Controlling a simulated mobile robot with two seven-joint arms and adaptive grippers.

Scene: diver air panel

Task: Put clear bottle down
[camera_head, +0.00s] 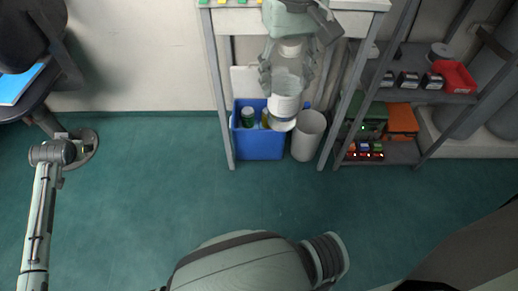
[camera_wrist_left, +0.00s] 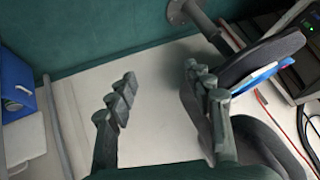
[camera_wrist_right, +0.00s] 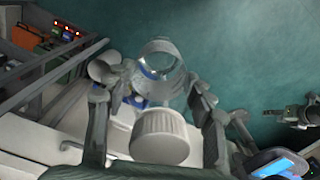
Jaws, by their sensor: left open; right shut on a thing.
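The clear bottle (camera_head: 286,98) has a white cap and a white band. My right gripper (camera_head: 287,72) is shut on its sides and holds it in the air below the bench top in the head view. In the right wrist view the white cap (camera_wrist_right: 160,136) faces the camera and the clear body (camera_wrist_right: 163,65) points away, between the fingers (camera_wrist_right: 155,100). In the head view the bottle overlaps the blue bin and the grey cup-shaped bin; its height above them is unclear. My left gripper (camera_wrist_left: 160,95) is open and empty in the left wrist view.
The blue bin (camera_head: 259,146) holds several containers beside the grey bin (camera_head: 309,136), under the bench (camera_head: 235,20). Shelves with red and orange boxes (camera_head: 402,122) stand at right. A dark seat with a blue item (camera_head: 18,85) is at left. The green floor (camera_head: 180,180) is clear.

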